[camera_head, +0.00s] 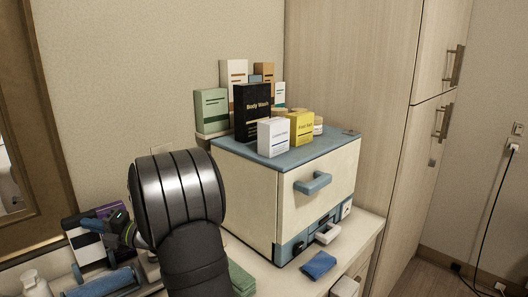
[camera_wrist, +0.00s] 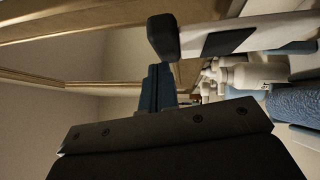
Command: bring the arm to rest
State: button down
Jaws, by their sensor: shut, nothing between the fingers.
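My gripper (camera_wrist: 160,85) shows in the wrist view as dark blue fingers pressed together, with nothing between them. In the head view my dark arm rises in front of the counter's left part, and the fingertips are hard to make out there. The cream wax warmer (camera_head: 270,195) with a blue top stands on the counter to the right of my arm. Its front door, with a blue handle (camera_head: 313,183), is shut. My arm overlaps the warmer's left edge in the picture; I cannot tell the gap between them.
Several boxes, including a black Body Wash box (camera_head: 252,112) and a yellow box (camera_head: 301,128), stand on the warmer. A blue folded cloth (camera_head: 319,264) lies in front of it. At left are a rolled blue towel (camera_head: 103,283) and a white bottle (camera_head: 35,284).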

jog(key=shift+a, duration=0.55)
jog(key=shift+s+d+f, duration=0.15)
jog(key=shift+s+d, duration=0.1)
jog(key=shift+d, duration=0.05)
